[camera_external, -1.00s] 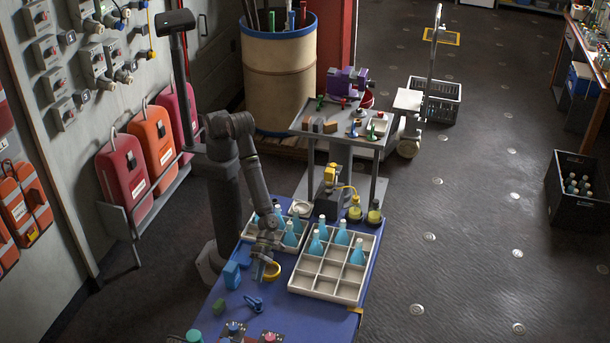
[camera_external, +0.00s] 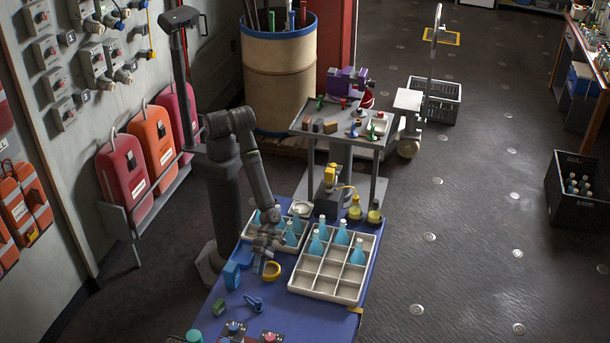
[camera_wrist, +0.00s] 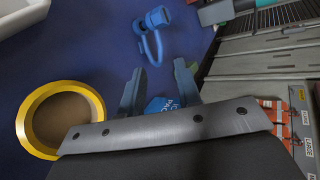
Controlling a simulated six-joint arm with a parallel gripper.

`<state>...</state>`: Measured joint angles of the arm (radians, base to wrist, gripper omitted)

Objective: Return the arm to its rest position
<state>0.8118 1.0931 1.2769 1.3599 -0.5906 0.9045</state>
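My arm reaches down over the blue table (camera_external: 318,318), and my gripper (camera_external: 258,262) hangs above it, just right of a blue box (camera_external: 232,275). In the wrist view the two fingers of my gripper (camera_wrist: 159,78) stand apart with nothing held between them. The blue box (camera_wrist: 162,105) shows below and beyond the fingers, partly hidden by the gripper body. A yellow ring, like a tape roll (camera_external: 272,271), lies on the table beside my gripper; it also shows at the left of the wrist view (camera_wrist: 62,120).
A white divided tray (camera_external: 325,290) holds several blue bottles. Another tray (camera_external: 275,246) with bottles stands behind my gripper. A blue clamp-like part (camera_external: 254,303) and a green block (camera_external: 218,307) lie nearer the front. A shelf cart (camera_external: 345,140) stands behind the table.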

